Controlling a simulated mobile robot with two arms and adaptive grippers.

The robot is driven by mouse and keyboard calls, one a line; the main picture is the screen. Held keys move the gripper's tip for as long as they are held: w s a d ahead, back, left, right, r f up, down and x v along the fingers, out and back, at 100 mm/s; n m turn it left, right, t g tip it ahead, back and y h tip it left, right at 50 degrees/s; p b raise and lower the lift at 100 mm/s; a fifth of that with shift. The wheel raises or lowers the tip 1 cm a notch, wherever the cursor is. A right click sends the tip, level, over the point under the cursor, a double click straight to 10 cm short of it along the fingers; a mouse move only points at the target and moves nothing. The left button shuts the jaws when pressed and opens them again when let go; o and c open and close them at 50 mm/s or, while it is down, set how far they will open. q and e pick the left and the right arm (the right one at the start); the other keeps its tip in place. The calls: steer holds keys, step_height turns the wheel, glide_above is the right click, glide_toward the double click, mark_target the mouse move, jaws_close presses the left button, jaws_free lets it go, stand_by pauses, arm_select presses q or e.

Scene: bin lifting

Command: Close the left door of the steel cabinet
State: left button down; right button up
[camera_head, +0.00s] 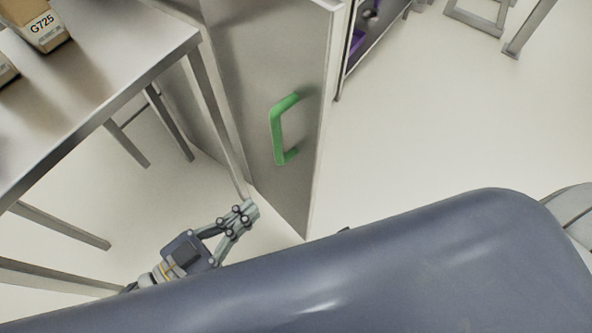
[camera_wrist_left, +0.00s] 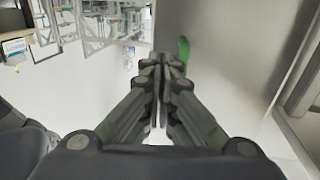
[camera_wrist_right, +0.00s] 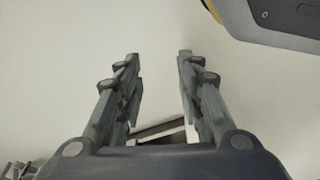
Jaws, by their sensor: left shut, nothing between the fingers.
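The steel cabinet's door (camera_head: 255,65) stands swung out, with a green handle (camera_head: 278,130) on the face toward the left. In the left wrist view the door (camera_wrist_left: 232,50) fills the right part, and a bit of the green handle (camera_wrist_left: 183,50) shows behind the fingers. My left gripper (camera_head: 249,209) is shut and empty, low near the door's bottom corner in the picture; I cannot tell whether it touches the door. My right gripper (camera_wrist_right: 158,55) is open and empty over bare floor, and is hidden in the head view.
A steel table (camera_head: 120,70) with cardboard boxes (camera_head: 35,25) stands at the left, its legs close to the left arm. A shelf with purple items (camera_head: 357,42) shows behind the door. A metal frame (camera_head: 490,18) stands at the top right. The floor (camera_head: 440,130) at the right is clear.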

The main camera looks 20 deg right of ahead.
mark_target(310, 161)
arm_select(q)
steer(key=x, duration=1.2)
steer(key=shift+w+d, duration=0.15)
steer(key=shift+d, duration=0.05)
steer(key=shift+w+d+b, duration=0.2)
steer(key=shift+d+b, duration=0.1)
steer(key=shift+d, duration=0.2)
arm_select(e)
steer(key=shift+w+r, duration=0.5)
steer(key=shift+r, duration=0.35)
arm_select(q)
steer(key=shift+d, duration=0.1)
